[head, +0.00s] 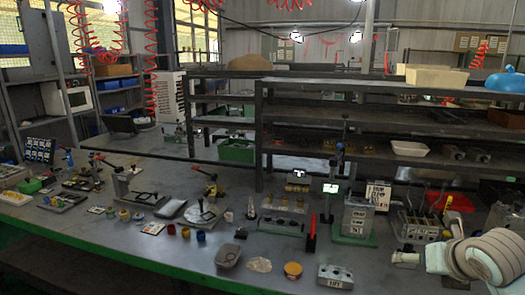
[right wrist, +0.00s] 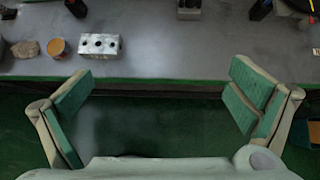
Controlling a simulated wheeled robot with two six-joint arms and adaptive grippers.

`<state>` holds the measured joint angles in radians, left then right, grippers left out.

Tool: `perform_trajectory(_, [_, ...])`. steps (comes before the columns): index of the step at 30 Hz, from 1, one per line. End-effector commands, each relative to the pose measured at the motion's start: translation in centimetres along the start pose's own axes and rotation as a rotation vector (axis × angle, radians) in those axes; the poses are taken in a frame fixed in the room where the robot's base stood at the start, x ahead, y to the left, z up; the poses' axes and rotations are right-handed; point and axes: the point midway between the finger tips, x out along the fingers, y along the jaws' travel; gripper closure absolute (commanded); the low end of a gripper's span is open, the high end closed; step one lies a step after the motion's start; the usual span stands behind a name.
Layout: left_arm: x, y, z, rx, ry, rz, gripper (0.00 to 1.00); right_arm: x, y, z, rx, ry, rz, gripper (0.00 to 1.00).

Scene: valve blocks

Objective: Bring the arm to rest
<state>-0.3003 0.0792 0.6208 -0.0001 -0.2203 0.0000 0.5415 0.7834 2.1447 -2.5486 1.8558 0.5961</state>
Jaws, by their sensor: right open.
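My right gripper (right wrist: 160,82) is open and empty in the right wrist view, its two green-padded fingers wide apart. It hangs over the dark green area just off the front edge of the table. My right arm (head: 485,258) comes in at the lower right of the head view. A silver valve block (right wrist: 98,45) with several dark holes sits on the table near the edge, beyond the left finger and apart from it. The same block shows in the head view (head: 335,277) with a label on its front. My left gripper is not in view.
The grey table (head: 170,245) has a green front edge. Taller fixtures (head: 358,218) and dark shelves (head: 350,120) stand behind. Nothing lies between the fingers.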

Motion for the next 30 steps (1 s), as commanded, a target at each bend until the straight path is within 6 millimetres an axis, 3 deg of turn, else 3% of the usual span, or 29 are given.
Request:
perform_trajectory(10, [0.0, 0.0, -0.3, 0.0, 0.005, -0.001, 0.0, 3.4, 5.1, -3.4, -0.015, 0.124, 0.236, 0.0])
perform_trajectory(16, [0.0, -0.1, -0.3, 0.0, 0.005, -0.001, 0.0, 5.7, 10.5, -7.5, 0.058, 0.251, 0.517, 0.0])
perform_trajectory(20, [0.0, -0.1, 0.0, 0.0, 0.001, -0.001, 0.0, 7.0, 16.1, -11.4, 0.304, 0.37, 0.845, 0.0])
perform_trajectory(22, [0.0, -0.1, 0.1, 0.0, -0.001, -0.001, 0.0, 8.1, 18.3, -13.0, 0.588, 0.414, 1.022, 0.0])
perform_trajectory(24, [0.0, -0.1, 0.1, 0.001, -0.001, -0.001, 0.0, 11.2, 17.9, -14.8, 1.022, 0.419, 1.108, 0.0])
perform_trajectory(26, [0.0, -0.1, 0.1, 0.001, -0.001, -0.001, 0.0, 15.5, 15.1, -17.8, 1.429, 0.381, 1.044, 0.0])
perform_trajectory(27, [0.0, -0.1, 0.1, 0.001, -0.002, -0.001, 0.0, 18.0, 13.0, -20.5, 1.638, 0.349, 0.959, 0.0])
perform_trajectory(29, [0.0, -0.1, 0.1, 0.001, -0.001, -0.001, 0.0, 21.1, 9.8, -25.6, 1.896, 0.304, 0.793, 0.0])
perform_trajectory(30, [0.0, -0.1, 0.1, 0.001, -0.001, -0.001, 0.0, 22.6, 7.8, -29.5, 2.038, 0.275, 0.665, 0.0])
